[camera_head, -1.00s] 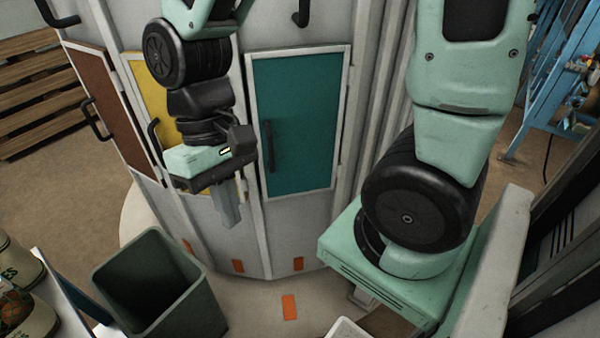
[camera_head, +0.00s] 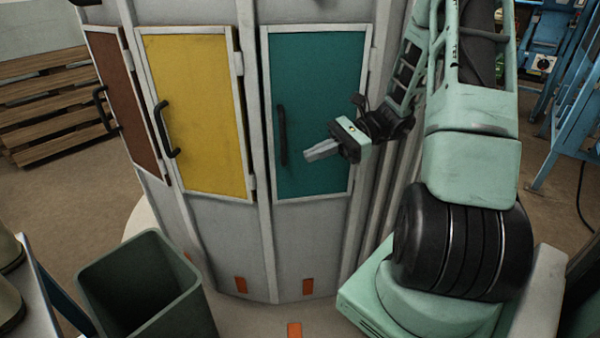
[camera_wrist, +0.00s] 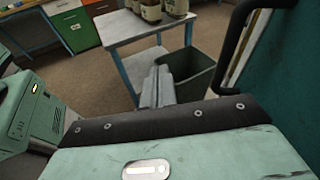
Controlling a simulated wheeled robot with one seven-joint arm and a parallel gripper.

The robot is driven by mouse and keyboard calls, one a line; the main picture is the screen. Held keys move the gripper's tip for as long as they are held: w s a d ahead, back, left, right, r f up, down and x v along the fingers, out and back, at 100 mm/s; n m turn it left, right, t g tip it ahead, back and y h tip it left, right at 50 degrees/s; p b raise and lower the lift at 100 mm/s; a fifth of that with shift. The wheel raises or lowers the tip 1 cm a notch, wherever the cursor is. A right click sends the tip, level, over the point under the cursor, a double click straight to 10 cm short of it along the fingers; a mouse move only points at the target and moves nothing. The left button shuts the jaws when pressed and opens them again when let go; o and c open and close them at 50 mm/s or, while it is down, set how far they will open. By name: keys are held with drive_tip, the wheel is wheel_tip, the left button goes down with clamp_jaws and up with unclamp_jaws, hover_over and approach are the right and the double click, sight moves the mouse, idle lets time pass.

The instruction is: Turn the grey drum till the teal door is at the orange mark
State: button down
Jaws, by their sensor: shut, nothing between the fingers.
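The grey drum (camera_head: 222,230) stands upright and carries several doors. Its teal door (camera_head: 340,75) faces me, slightly right of the picture's middle, with a dark upright handle (camera_head: 282,135) on its left side. My gripper (camera_head: 308,156) is shut and empty, in front of the teal door and just right of the handle. In the wrist view its fingers (camera_wrist: 157,88) are together, with the handle (camera_wrist: 238,42) to their right; contact cannot be told.
A yellow door (camera_head: 200,110) and a brown door (camera_head: 125,105) are left of the teal one. A dark green bin (camera_head: 145,285) stands at the front left, beside a table (camera_head: 45,285). A wooden pallet stack (camera_head: 45,105) is behind left. Blue framework (camera_head: 572,140) stands at right.

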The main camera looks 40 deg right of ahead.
sight(299, 154)
drive_tip(key=s+d+f+m+t+h+b, duration=0.1)
drive_tip(key=d+f+m+t, duration=0.1)
drive_tip(key=d+m+t, duration=0.3)
drive_tip(key=s+d+f+m+t+h+b, duration=0.1)
drive_tip(key=s+d+f+t, duration=0.15)
drive_tip(key=d, duration=0.35)
drive_tip(key=x, duration=1.4)
drive_tip(key=shift+w+d, duration=0.15)
drive_tip(key=shift+w, duration=0.1)
